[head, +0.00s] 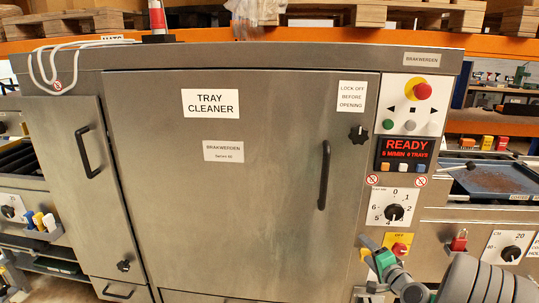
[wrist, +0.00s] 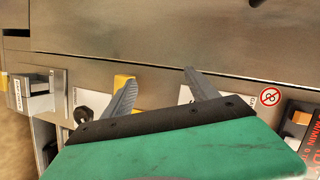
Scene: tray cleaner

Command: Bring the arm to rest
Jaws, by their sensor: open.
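My gripper shows in the wrist view (wrist: 160,76) with two grey ribbed fingers spread apart and nothing between them. Its green body fills the lower part of that view. In the head view my gripper (head: 369,246) is at the lower right, in front of the tray cleaner's control panel. It is just below the black dial (head: 395,212) and left of the red knob on a yellow plate (head: 400,248). Whether the fingers touch the panel cannot be told. My grey arm reaches in from the lower right corner.
The tray cleaner's large door (head: 260,190) is shut, with a black handle (head: 323,174). The panel holds a red emergency button (head: 422,91) and a display reading READY (head: 404,153). A blue tray (head: 495,180) lies at the right. Pallets line the shelf above.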

